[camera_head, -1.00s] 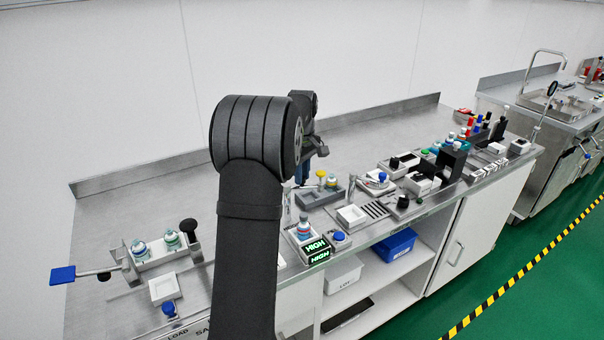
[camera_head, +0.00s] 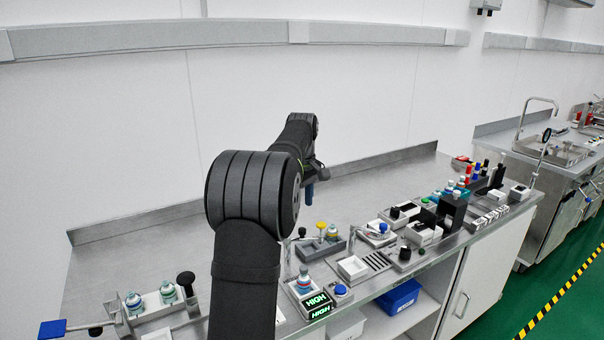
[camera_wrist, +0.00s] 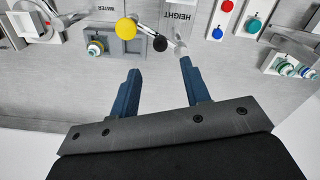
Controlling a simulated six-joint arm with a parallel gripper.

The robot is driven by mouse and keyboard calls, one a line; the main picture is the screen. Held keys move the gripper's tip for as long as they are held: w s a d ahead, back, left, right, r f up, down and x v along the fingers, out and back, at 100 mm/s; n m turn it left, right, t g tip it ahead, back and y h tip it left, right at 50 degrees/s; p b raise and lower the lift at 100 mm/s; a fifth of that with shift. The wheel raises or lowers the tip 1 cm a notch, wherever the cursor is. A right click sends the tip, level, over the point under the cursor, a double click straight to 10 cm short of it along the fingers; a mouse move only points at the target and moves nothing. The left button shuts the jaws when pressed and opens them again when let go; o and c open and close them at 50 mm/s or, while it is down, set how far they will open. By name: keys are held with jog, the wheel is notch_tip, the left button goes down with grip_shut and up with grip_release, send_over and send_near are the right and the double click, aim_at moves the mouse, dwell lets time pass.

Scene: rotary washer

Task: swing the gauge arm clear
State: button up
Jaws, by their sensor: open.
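The height station shows at the top of the wrist view, with a HEIGHT label on the bench. A metal gauge arm (camera_wrist: 181,48) with a black knob (camera_wrist: 160,43) and a yellow knob (camera_wrist: 126,28) lies there, partly over a grey block (camera_wrist: 117,46); how the two knobs join is unclear. The yellow knob also shows in the head view (camera_head: 321,225). In the head view my gripper (camera_head: 309,186) hangs above the bench behind the station.
A white tray (camera_head: 353,268) and a lit HIGH display (camera_head: 318,304) stand nearer the front edge. Button panels and black holders (camera_head: 453,212) crowd the right. A rack with two vials (camera_head: 151,303) is at far left. The back of the bench (camera_head: 200,240) is clear.

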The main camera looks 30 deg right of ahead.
notch_tip(320, 180, up, 10)
send_over(302, 228)
jog(key=shift+f, duration=0.15)
dwell(0.5)
notch_tip(302, 228, down, 18)
jog(key=shift+r, duration=0.2)
jog(key=shift+s, duration=0.1)
jog(key=shift+r, duration=0.1)
dwell(0.4)
